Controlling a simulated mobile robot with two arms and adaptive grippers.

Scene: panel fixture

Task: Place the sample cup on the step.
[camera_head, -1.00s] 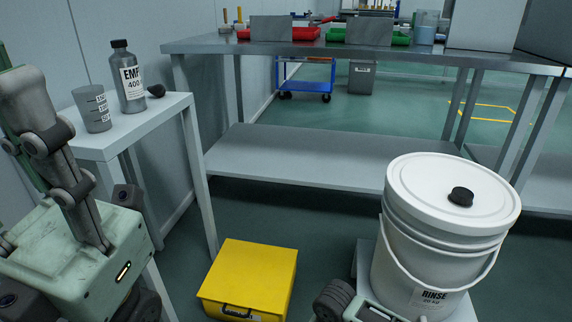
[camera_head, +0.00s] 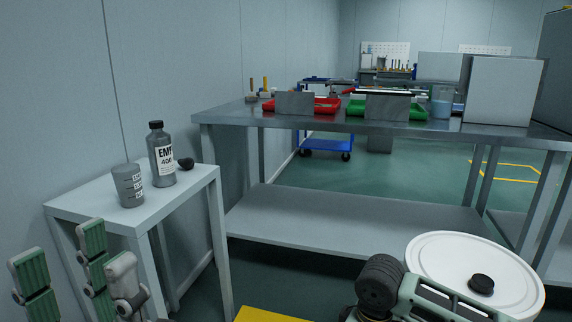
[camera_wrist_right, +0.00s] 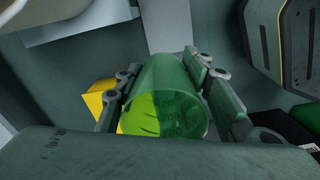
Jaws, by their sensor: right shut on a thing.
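The sample cup (camera_wrist_right: 165,110), a green see-through cup with a bright yellow-green part, is between the fingers of my right gripper (camera_wrist_right: 160,88) in the right wrist view. This gripper is shut on the cup. It is not visible in the head view, where only my right arm shows at the lower right. My left gripper (camera_head: 60,250) is at the lower left of the head view, fingers apart and empty, in front of the small side table. A yellow box-like piece (camera_head: 262,315) shows at the bottom edge, mostly cut off. I cannot tell whether it is the step.
The side table (camera_head: 90,208) holds a grey graduated beaker (camera_head: 128,186), a labelled bottle (camera_head: 162,158) and a small dark object (camera_head: 186,164). A white lidded bucket (camera_head: 450,250) stands right, partly behind my right arm. A long metal workbench (camera_head: 235,117) carries red and green trays.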

